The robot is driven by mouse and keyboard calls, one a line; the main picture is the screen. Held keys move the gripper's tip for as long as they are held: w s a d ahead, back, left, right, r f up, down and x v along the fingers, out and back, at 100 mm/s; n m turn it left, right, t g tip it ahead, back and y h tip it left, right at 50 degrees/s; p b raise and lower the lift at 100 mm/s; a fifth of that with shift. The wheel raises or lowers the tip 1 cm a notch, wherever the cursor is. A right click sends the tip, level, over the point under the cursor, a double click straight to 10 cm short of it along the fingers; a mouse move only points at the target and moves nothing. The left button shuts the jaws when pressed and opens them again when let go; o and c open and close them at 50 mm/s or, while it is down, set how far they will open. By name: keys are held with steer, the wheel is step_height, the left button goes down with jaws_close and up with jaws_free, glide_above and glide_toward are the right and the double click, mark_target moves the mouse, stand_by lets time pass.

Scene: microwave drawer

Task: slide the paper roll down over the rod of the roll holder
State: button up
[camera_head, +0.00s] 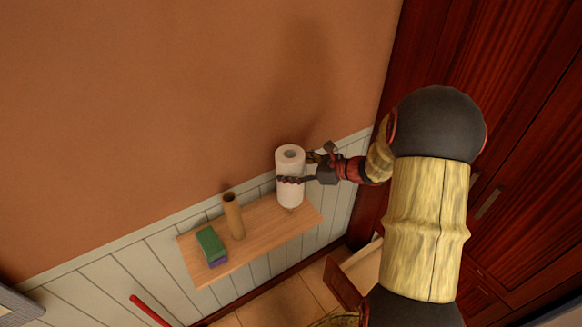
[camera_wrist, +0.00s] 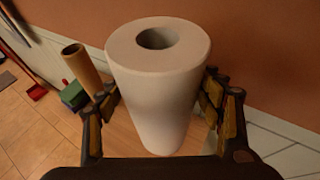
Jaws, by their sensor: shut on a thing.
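The white paper roll (camera_head: 290,188) stands upright at the right end of the wooden shelf in the head view. My gripper (camera_head: 293,180) is shut on it from the right, with a finger across its side. In the wrist view the paper roll (camera_wrist: 158,85) fills the middle, between the two fingers of my gripper (camera_wrist: 160,105), and the hole in its top is visible and looks dark. A small piece shows just below the roll in the head view, perhaps part of the roll holder (camera_head: 291,210). The rod is otherwise hidden, and I cannot tell whether it is inside the roll.
The wooden shelf (camera_head: 262,240) is on the panelled wall. A brown cardboard tube (camera_head: 233,216) stands mid-shelf, and a green and purple block (camera_head: 211,245) lies at its left. Dark wooden cabinets (camera_head: 530,120) are on the right, with an open drawer (camera_head: 352,275) low down.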

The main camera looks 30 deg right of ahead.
step_height(320, 180, down, 7)
steer(key=b, duration=0.4)
steer(key=shift+r, duration=0.15)
stand_by(0.5)
stand_by(0.4)
steer(key=o, duration=1.3)
steer(key=shift+o, duration=0.2)
steer(key=v, duration=1.2)
